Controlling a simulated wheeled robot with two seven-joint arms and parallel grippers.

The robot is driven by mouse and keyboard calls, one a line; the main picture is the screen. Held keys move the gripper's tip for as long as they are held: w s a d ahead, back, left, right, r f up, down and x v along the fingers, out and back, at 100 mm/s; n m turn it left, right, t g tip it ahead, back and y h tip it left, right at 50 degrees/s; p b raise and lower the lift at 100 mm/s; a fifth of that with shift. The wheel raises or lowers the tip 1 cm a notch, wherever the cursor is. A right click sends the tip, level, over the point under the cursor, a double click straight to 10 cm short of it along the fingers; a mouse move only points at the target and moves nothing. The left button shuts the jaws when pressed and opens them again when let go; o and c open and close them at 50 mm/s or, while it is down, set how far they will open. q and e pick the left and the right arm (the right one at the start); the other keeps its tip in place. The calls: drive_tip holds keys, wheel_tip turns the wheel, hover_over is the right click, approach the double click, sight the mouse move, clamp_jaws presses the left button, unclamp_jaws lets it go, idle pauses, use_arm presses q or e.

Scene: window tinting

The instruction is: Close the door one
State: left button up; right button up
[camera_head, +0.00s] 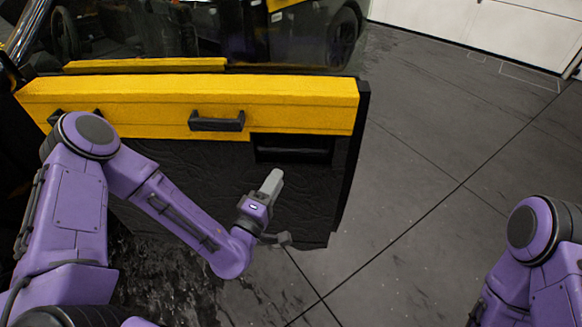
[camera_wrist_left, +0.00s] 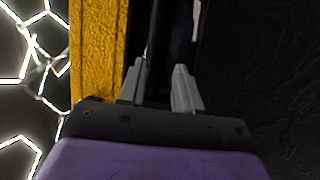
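The car door (camera_head: 290,95) stands open across the head view, with a yellow upper band and a black lower panel. It has a black pull handle (camera_head: 217,122) and a dark recess (camera_head: 292,149) near its right edge. My left gripper (camera_head: 272,180) is in front of the lower panel, just below the recess, its fingers pointing up. In the left wrist view the two grey fingers (camera_wrist_left: 160,90) are apart with a dark gap between them, beside the yellow band (camera_wrist_left: 98,50). Whether they touch the door I cannot tell. My right gripper is out of view.
The yellow car's body and window (camera_head: 290,40) are behind the door, with a steering wheel (camera_head: 65,35) at the upper left. Dark tiled floor (camera_head: 430,150) is clear to the right of the door. A white garage door (camera_head: 490,25) is at the back right.

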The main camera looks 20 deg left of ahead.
sight(291, 153)
use_arm(q)
drive_tip(key=p+x, duration=0.1)
drive_tip(key=x, duration=0.2)
drive_tip(key=p+x, duration=0.1)
drive_tip(key=x, duration=0.2)
drive_tip(key=r+p+x, duration=0.1)
drive_tip(key=x, duration=0.2)
drive_tip(key=shift+w, duration=0.2)
drive_tip(key=shift+w+r, duration=0.1)
drive_tip(key=shift+w, duration=0.4)
clamp_jaws()
drive_tip(key=shift+w, duration=0.1)
